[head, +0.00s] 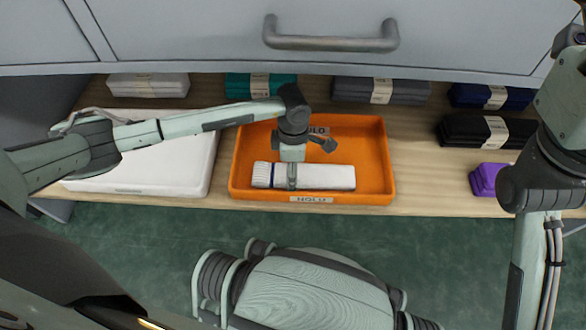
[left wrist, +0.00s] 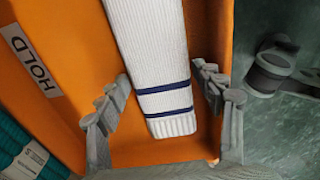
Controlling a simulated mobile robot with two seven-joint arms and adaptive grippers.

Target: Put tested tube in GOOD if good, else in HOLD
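The tube is a white knitted piece with dark blue stripes near one ribbed end. It lies in the orange tray (head: 380,185) labelled HOLD, along its front side, and shows in the head view (head: 328,177) and in the left wrist view (left wrist: 150,60). My left gripper (head: 291,178) is over the tube near its striped end. In the left wrist view, its fingers (left wrist: 160,78) are spread on both sides of the tube, with gaps beside it. My right arm shows at the right, but its gripper is out of frame.
A white tray (head: 140,188) stands left of the orange one, partly behind my left arm. Banded folded bundles, including white (head: 125,86), teal (head: 240,84), grey (head: 350,90) and black (head: 465,130), line the back and right. A purple item (head: 484,180) lies at right.

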